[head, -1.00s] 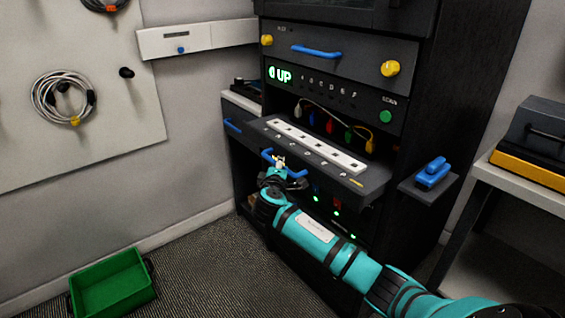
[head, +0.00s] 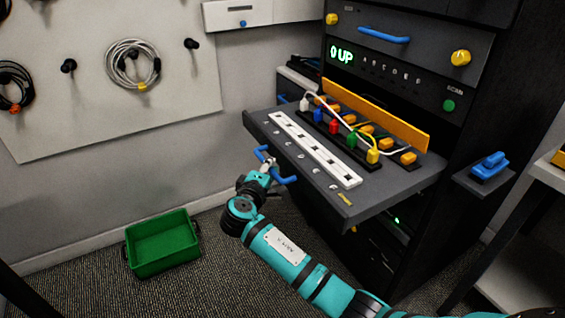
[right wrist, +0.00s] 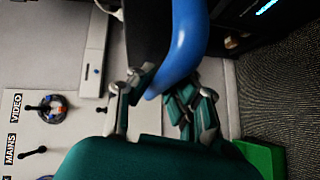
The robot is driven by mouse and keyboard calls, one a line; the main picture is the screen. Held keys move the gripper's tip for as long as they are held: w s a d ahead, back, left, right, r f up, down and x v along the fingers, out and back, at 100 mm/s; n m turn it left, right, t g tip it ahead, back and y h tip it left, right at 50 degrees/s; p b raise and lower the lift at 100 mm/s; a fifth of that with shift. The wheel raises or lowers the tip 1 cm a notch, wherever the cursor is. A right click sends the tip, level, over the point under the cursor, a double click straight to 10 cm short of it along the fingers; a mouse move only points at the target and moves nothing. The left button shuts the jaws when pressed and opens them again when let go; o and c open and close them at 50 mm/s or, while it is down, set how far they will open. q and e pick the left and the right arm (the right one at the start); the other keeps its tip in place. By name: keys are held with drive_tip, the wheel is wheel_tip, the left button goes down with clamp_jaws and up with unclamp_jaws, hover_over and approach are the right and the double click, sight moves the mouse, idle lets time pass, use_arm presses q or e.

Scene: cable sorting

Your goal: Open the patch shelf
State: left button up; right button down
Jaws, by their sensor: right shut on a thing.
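The patch shelf (head: 290,175) is a dark sliding tray pulled well out of the black rack. It carries a white socket strip (head: 312,150) and, behind it, a row of coloured plugs with cables (head: 345,135). A blue bar handle (head: 288,180) is on its front edge. My right gripper (head: 268,166) is shut on this handle, in front of the shelf. In the right wrist view the blue handle (right wrist: 182,48) passes between the fingers of the gripper (right wrist: 155,95). My left gripper is not in view.
An orange bar (head: 375,113) stands at the back of the shelf. A green bin (head: 163,243) is on the floor at left. A blue-handled block (head: 489,166) sits on a side ledge at right. Coiled cables hang on the wall panel (head: 190,85). Floor in front is clear.

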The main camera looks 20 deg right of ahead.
drive_tip(key=shift+a+r, duration=0.15)
drive_tip(key=shift+a, duration=0.4)
drive_tip(key=c, duration=1.3)
unclamp_jaws()
drive_tip(key=v, duration=1.2)
drive_tip(key=shift+d, duration=0.1)
